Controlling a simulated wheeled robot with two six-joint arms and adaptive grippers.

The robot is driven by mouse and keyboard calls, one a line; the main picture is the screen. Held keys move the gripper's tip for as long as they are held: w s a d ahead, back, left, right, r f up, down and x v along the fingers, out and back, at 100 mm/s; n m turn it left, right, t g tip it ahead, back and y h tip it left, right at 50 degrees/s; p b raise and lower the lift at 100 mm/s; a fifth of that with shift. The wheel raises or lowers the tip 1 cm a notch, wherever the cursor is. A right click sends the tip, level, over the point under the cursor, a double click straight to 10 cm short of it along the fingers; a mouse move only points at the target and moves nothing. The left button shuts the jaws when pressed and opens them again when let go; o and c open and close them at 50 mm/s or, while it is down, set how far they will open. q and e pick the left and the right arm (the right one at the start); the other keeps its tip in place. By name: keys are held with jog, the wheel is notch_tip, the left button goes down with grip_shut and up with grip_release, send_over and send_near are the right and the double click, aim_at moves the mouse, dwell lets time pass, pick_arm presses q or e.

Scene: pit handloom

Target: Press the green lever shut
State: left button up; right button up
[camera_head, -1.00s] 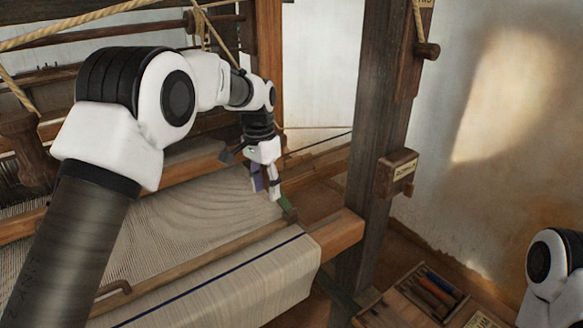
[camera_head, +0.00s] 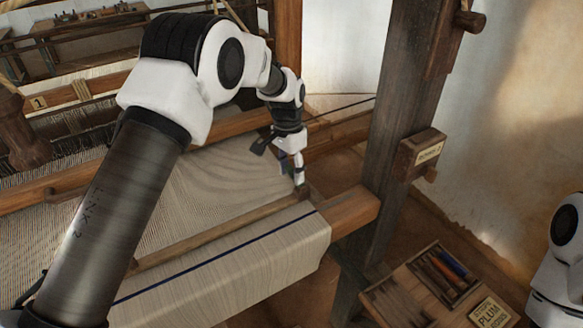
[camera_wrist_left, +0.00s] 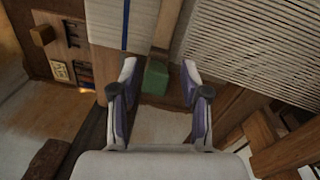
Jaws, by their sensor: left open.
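The green lever shows in the left wrist view as a green block (camera_wrist_left: 155,78) at the end of a wooden bar, beside the cloth. My left gripper (camera_wrist_left: 159,72) is open, with one finger on each side of the green block in that view. I cannot tell whether the fingers touch it. In the head view my left gripper (camera_head: 293,178) points down at the right edge of the woven cloth (camera_head: 215,185) and mostly hides the lever. My right gripper is out of view; only a white part of my right arm shows at the right edge.
A thick wooden post (camera_head: 398,130) with a small labelled block (camera_head: 418,154) stands right of the gripper. The front beam (camera_head: 348,211) juts out below it. A tray of tools (camera_head: 440,275) and a plum label (camera_head: 488,313) lie at lower right.

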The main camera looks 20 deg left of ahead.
pick_arm(q)
jog(key=shift+s+r, duration=0.4)
jog(key=shift+s, duration=0.15)
grip_shut()
jog(key=shift+w, duration=0.1)
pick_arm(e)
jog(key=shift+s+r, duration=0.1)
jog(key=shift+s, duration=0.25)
pick_arm(q)
jog(key=shift+f, duration=0.1)
jog(key=shift+s+a+f+t+b, duration=0.25)
jog(key=shift+t+b, duration=0.15)
jog(key=shift+b, duration=0.45)
jog(key=f+t+h+b, duration=0.1)
jog(key=b, duration=0.4)
jog(key=s+a+f+t+h+b, duration=0.1)
jog(key=t+b, duration=0.1)
jog(key=b, duration=0.4)
jog(key=s+f+t+h+b, duration=0.1)
jog(key=h+b, duration=0.1)
jog(key=b, duration=0.4)
jog(key=shift+s+a+f+t, duration=0.1)
jog(key=shift+a+t, duration=0.2)
jog(key=shift+a, duration=0.1)
jog(key=shift+b, duration=0.65)
jog(key=shift+r+h, duration=0.25)
jog(key=shift+h, duration=0.05)
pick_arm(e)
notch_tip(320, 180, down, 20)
